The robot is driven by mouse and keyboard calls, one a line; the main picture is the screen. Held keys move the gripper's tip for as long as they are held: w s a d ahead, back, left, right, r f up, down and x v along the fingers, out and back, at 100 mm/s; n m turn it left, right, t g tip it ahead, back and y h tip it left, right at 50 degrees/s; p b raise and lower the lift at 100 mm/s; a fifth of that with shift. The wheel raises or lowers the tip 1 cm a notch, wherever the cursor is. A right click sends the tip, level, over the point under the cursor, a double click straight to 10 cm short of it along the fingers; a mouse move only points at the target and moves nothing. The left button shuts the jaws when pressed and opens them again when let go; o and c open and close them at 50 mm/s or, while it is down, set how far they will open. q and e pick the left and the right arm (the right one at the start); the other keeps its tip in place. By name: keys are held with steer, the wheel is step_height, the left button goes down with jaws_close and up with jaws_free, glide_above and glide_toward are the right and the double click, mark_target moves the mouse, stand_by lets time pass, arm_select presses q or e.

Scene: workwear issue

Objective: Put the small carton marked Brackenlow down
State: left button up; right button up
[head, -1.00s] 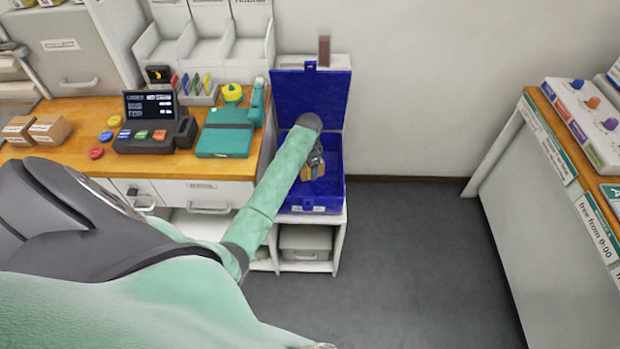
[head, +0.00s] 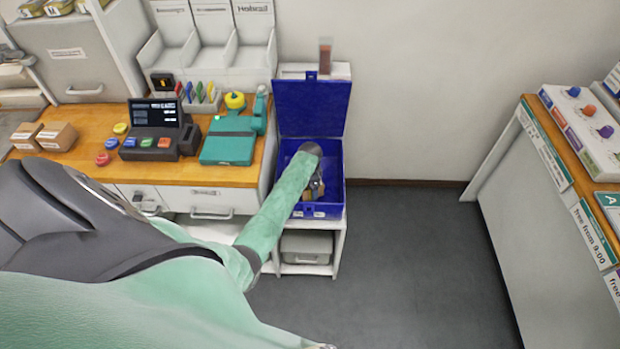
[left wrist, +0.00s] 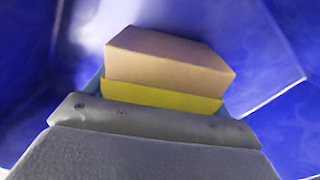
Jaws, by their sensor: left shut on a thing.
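A small tan carton (left wrist: 170,60) with a yellow band is held in my left gripper (head: 314,188). No name is readable on it. The gripper is shut on the carton inside an open blue box (head: 322,211), near its front wall. Blue walls surround the carton in the left wrist view. In the head view my arm hides much of the carton and part of the box interior. I cannot tell whether the carton touches the box floor. My right gripper is not in view.
The box's blue lid (head: 312,108) stands upright behind it. The box sits on a white shelf unit (head: 338,240) beside the wooden counter (head: 190,172). A teal case (head: 228,147) and two small cartons (head: 57,136) are on the counter. Grey floor is clear to the right.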

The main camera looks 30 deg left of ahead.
arm_select(q)
steer(key=shift+f, duration=0.1)
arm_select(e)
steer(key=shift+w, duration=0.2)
arm_select(q)
steer(key=o, duration=1.1)
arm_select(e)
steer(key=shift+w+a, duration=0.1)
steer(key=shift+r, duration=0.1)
arm_select(q)
steer(key=shift+r, duration=0.2)
step_height(320, 180, up, 2)
steer(key=shift+r+b, duration=0.1)
steer(key=shift+b, duration=0.35)
step_height(320, 180, up, 8)
steer(key=shift+r+b, duration=0.25)
steer(key=shift+b, duration=0.9)
steer(key=shift+r, duration=0.6)
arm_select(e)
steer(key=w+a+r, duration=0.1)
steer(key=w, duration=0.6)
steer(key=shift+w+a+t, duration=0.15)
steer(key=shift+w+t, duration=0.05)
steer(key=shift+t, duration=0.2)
